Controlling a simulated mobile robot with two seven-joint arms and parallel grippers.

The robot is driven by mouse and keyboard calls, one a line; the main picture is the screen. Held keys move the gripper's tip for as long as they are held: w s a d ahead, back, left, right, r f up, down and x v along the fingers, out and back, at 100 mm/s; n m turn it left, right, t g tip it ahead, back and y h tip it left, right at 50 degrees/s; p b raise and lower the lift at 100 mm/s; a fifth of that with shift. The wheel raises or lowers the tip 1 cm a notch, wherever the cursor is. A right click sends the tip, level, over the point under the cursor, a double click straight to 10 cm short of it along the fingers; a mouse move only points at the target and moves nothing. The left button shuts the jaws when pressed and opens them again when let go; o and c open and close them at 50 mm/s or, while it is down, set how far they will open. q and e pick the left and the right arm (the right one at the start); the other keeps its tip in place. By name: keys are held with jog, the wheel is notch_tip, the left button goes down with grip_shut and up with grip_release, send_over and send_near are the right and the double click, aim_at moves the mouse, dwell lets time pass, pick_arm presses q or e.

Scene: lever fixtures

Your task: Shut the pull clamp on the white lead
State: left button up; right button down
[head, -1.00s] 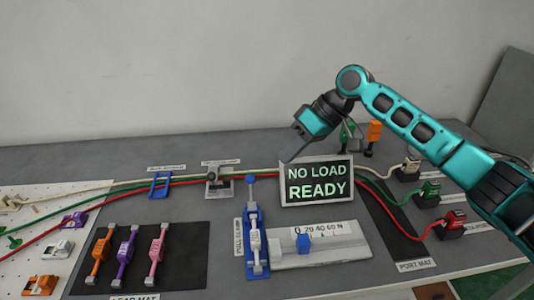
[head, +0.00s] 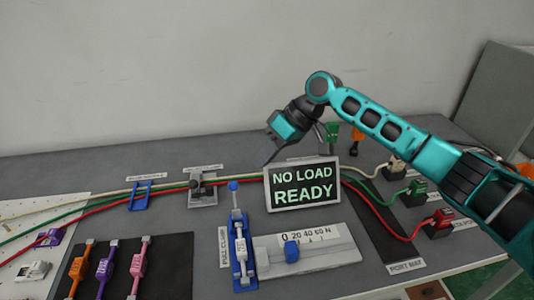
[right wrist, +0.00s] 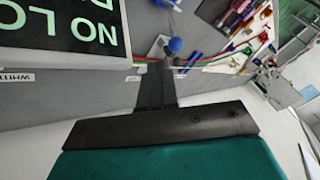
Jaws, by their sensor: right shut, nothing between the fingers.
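The blue pull clamp (head: 241,262) stands on the bench beside its PULL CLAMP label. Its rod ends in a blue ball knob (head: 233,186) at the far end, and a pale piece lies along its middle. The white lead (head: 105,201) runs from the pegboard on the left, behind the display, to the ports on the right. My right gripper (head: 264,163) is shut and empty, above the display's left corner and to the right of the knob. In the right wrist view the blue knob (right wrist: 176,45) shows just past the fingertips (right wrist: 155,68), apparently apart. My left gripper is out of view.
The NO LOAD READY display (head: 302,185) stands right of the clamp. A force gauge with a blue slider (head: 292,251) adjoins it. A grey fixture (head: 202,189) and a blue guide (head: 141,196) sit along the leads. Several coloured pieces lie on the black lead mat (head: 170,262).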

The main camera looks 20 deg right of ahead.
aim_at(235, 199)
jog(key=x, duration=0.6)
jog(key=shift+f, duration=0.3)
jog(key=shift+a, duration=0.15)
